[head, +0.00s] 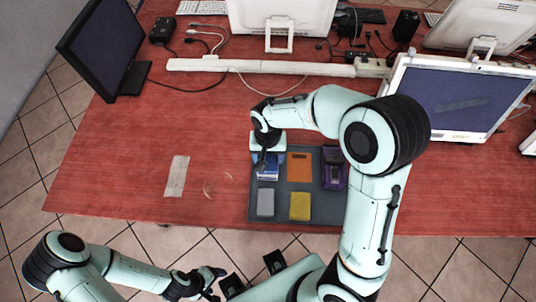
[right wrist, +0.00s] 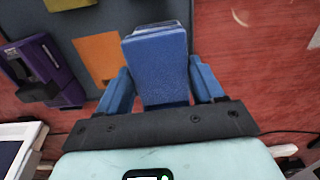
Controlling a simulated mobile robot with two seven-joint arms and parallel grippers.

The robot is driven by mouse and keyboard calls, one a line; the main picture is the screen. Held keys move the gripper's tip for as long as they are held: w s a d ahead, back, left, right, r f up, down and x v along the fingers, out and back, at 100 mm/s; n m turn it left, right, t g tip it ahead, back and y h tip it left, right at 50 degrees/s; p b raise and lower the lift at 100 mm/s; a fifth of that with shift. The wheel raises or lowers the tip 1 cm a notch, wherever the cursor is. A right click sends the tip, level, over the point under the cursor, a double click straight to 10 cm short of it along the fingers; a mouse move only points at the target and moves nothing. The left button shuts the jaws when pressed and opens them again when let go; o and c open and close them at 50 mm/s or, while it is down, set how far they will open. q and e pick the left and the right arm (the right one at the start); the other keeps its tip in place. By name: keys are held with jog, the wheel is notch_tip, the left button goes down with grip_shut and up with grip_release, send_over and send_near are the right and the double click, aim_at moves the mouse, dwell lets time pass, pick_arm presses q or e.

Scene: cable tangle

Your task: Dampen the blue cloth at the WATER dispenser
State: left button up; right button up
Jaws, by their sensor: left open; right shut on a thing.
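My right gripper (head: 266,152) is over the back left of the grey mat (head: 283,215). In the right wrist view, it (right wrist: 160,85) is shut on a blue, block-like folded cloth (right wrist: 158,65). In the head view the arm partly hides the blue shape there, which has a pale patch on its front. A purple dispenser-like unit (head: 333,176) stands at the mat's back right and shows in the right wrist view (right wrist: 42,68). I cannot read a WATER label. My left gripper (head: 213,283) is open and empty in front of the table.
An orange cloth (head: 300,167), a grey cloth (head: 266,202) and a yellow cloth (head: 300,206) lie on the mat. Monitors (head: 100,45), a power strip (head: 260,68) and cables fill the table's back. A pale strip (head: 177,176) lies left; red table around it is mostly clear.

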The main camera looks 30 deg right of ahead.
aim_at(268, 158)
pick_arm(q)
jog(key=shift+s+f, duration=0.2)
jog(key=shift+f, duration=0.1)
pick_arm(e)
jog(key=shift+s+f, duration=0.1)
jog(key=shift+f, duration=0.35)
dwell(0.7)
pick_arm(q)
jog(key=shift+r, duration=0.1)
pick_arm(e)
jog(key=shift+r, duration=0.1)
jog(key=shift+r+p, duration=1.25)
jog(key=shift+r, duration=1.05)
jog(key=shift+r+p, duration=0.6)
jog(key=shift+r, duration=0.6)
pick_arm(q)
jog(key=w+r, duration=0.3)
jog(key=r, duration=0.2)
jog(key=shift+w, duration=0.25)
jog(key=shift+s, duration=0.1)
pick_arm(e)
jog(key=shift+f, duration=0.1)
